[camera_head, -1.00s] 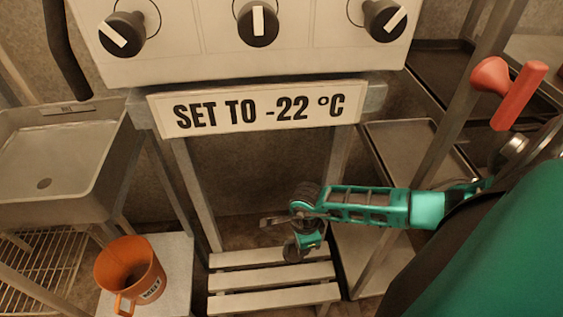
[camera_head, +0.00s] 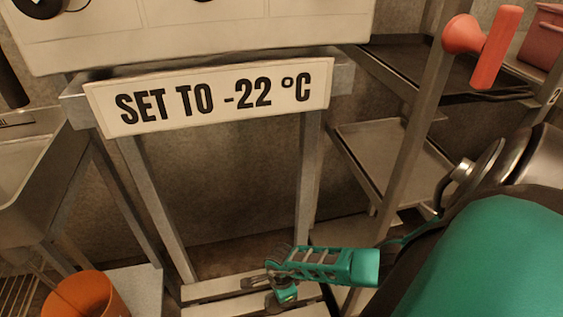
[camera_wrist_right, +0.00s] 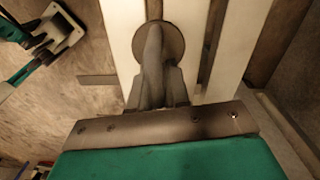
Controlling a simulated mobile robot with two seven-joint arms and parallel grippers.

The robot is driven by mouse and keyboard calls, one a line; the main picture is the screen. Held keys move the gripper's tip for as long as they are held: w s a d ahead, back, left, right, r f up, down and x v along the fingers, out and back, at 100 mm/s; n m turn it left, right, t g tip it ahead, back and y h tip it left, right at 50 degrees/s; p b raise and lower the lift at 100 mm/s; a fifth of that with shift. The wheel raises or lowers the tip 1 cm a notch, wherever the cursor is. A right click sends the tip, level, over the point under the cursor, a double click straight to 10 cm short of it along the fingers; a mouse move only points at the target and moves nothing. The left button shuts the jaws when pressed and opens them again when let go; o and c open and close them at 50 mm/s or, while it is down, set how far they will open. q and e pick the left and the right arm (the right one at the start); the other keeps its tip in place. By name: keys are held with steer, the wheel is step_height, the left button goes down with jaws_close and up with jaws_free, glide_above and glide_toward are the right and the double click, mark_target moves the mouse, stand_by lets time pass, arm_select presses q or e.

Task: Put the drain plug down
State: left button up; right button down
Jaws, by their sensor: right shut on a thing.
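The drain plug (camera_wrist_right: 174,42) shows in the right wrist view as a brownish round disc at the tips of my right gripper (camera_wrist_right: 154,50). The gripper is shut on it, and the fingers cover part of it. The disc lies over pale slats in this view; I cannot tell whether it touches them. In the head view my right gripper (camera_head: 274,280) is low at the slatted stand (camera_head: 215,289), and the plug cannot be made out there. My left gripper is not in view.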

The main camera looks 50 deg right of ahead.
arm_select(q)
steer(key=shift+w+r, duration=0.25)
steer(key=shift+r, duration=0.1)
arm_select(e)
steer(key=shift+f, duration=0.2)
steer(key=shift+f, duration=0.15)
steer(key=c, duration=1.1)
jaws_free()
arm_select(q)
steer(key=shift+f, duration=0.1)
